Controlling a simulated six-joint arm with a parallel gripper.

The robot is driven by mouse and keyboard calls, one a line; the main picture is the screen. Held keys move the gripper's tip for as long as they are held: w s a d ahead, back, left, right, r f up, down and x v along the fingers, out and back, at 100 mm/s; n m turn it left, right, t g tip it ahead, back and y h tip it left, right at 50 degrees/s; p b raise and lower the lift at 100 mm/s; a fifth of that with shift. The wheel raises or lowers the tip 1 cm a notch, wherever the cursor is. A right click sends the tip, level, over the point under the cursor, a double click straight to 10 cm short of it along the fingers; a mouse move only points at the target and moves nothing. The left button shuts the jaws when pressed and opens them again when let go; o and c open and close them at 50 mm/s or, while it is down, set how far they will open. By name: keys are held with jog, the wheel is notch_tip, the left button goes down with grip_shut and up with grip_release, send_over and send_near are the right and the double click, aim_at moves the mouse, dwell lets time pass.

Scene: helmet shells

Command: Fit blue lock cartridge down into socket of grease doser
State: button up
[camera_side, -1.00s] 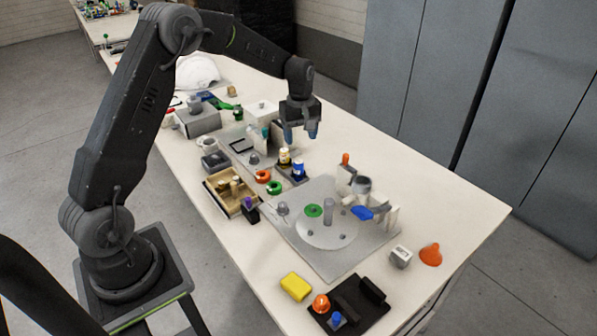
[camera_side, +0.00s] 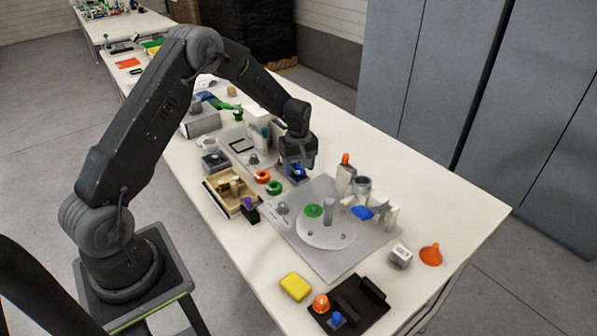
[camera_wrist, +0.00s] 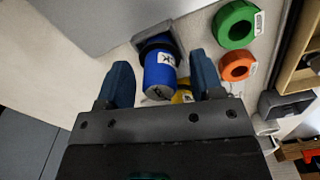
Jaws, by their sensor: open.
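The blue lock cartridge (camera_wrist: 160,72) stands in a dark holder, with a white label on its side. In the wrist view it sits between the two fingers of my gripper (camera_wrist: 162,83), which is open with a gap on each side. In the side view my gripper (camera_side: 298,173) is low over the holder, and only a bit of the blue cartridge shows between the fingers. A yellow cartridge (camera_wrist: 183,95) is partly hidden behind the gripper body. The grease doser may be the upright unit with a grey ring (camera_side: 362,184) on the grey plate; I cannot tell its socket.
A grey plate (camera_side: 345,262) with a round disc lies right of the gripper. A green ring (camera_wrist: 236,25) and an orange ring (camera_wrist: 237,66) lie beside the holder. A wooden tray (camera_side: 222,205) stands to the left.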

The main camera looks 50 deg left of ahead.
jog(key=c, duration=1)
jog(key=shift+r, duration=0.1)
